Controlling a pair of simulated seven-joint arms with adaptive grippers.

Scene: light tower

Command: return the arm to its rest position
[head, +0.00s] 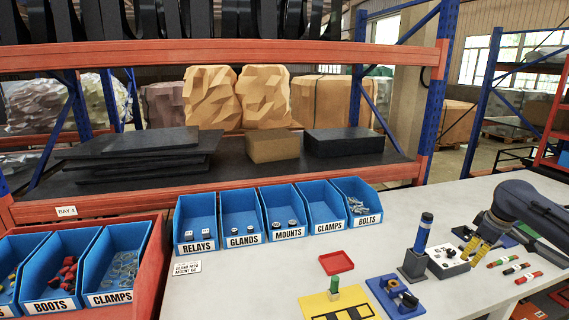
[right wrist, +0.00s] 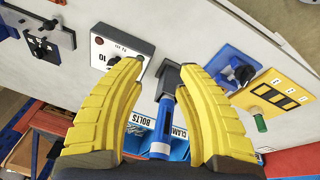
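My right arm comes in from the right in the head view. Its gripper (head: 474,250) has yellow fingers and hangs low over the right side of the table, beside the white box with a black knob (head: 447,262). In the right wrist view the fingers (right wrist: 166,68) are apart with nothing gripped between them. The blue light tower (head: 424,234) stands upright in a dark grey base (head: 412,267), left of the gripper. It shows beyond the gap between the fingers in the right wrist view (right wrist: 164,118). My left gripper is in neither view.
A blue fixture (head: 376,284), a yellow board (head: 320,303) with a green peg and a red tray (head: 336,269) lie left of the tower. Small coloured cylinders (head: 517,268) lie at the right. Blue bins (head: 244,237) line the table's back; a rack rises behind.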

